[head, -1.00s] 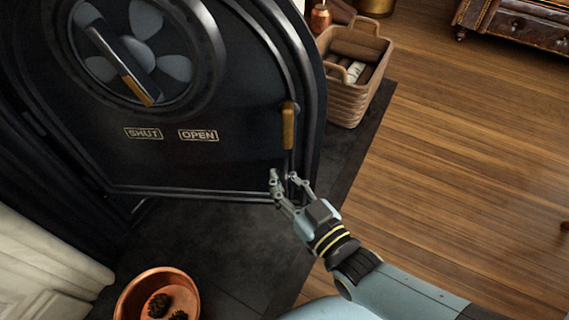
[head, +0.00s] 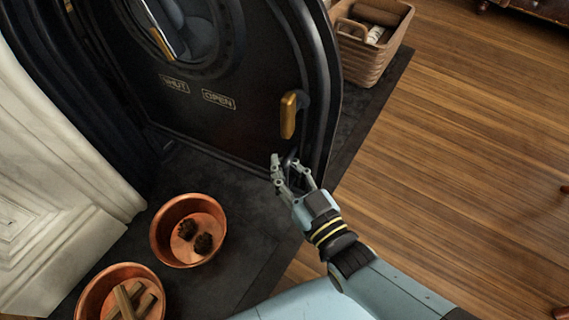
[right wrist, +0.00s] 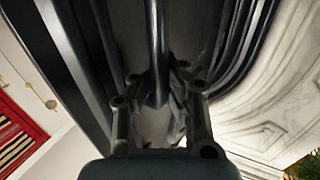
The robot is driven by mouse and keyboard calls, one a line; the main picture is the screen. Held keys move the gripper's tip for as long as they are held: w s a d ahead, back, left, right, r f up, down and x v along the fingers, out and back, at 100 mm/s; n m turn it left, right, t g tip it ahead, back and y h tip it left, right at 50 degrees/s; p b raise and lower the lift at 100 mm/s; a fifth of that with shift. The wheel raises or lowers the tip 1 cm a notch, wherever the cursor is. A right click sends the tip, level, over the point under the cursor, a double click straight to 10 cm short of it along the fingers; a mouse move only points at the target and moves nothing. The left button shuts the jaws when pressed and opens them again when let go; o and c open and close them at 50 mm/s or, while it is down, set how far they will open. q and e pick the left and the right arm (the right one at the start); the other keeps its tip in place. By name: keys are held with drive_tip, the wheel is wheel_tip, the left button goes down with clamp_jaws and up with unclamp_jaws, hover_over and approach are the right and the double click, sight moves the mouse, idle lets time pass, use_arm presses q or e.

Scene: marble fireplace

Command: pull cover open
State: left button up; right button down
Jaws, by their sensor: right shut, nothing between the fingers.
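The black fireplace cover (head: 190,118), marked SHUT and OPEN, stands swung out at an angle from the dark surround at left. A brass-coloured grip (head: 289,114) sits near its free edge, with a round vent and its lever at the upper left. My right gripper (head: 291,167) is just below the brass grip, by the cover's lower free corner. Its fingers are shut with nothing held. In the right wrist view a dark rod (right wrist: 158,45) runs down in front of the fingers; contact cannot be told. My left gripper is out of view.
A copper bowl with pine cones (head: 160,243) and another with wood sticks (head: 88,298) stand on the dark hearth (head: 240,235). White marble (head: 60,190) rises at left. A log basket (head: 362,66) stands behind the cover. The wooden floor at right is mostly clear.

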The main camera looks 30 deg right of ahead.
drive_tip(key=shift+s+d+f, duration=0.2)
drive_tip(key=shift+s+f, duration=0.1)
drive_tip(key=shift+s, duration=0.2)
drive_tip(key=c, duration=1.5)
unclamp_jaws()
drive_tip(key=shift+d, duration=0.1)
drive_tip(key=shift+o, duration=1.1)
drive_tip(key=shift+r, duration=0.1)
drive_tip(key=shift+w, duration=0.1)
